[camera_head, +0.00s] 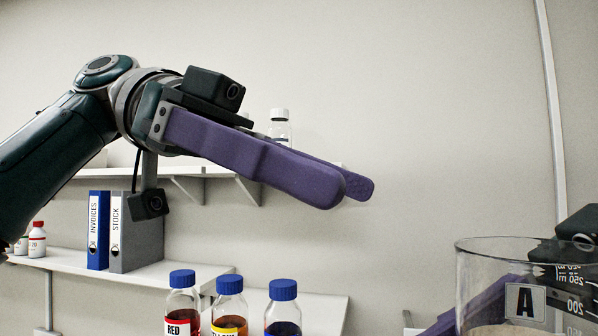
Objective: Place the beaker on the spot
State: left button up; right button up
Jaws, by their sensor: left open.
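The beaker (478,262) is clear glass with a volume scale and a white label reading A. It is large in the lower right corner, and its bottom is cut off by the frame. Something pale shows inside it. My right gripper (447,320) shows partly behind and through the glass, with a purple finger and a dark wrist. I cannot tell whether it grips the beaker. My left gripper (352,190) has purple fingers, is open and empty, and hangs high in the middle, well away from the beaker. The spot is not in view.
Bottles labelled RED (182,300) and YELLOW (229,305), and another blue-capped bottle (283,310), stand at the bottom centre. A blue binder (97,230) and a grey binder (135,240) stand on a wall shelf (70,262) at left. Another shelf (215,171) is behind my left gripper.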

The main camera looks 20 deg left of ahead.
aim_at(504, 255)
pick_arm(q)
jog(key=x, duration=1.1)
jog(key=shift+a, duration=0.1)
jog(key=shift+c, duration=0.2)
jog(key=c, duration=1.1)
jog(key=shift+c, duration=0.2)
pick_arm(e)
jog(key=o, duration=1.2)
jog(key=shift+c, duration=0.2)
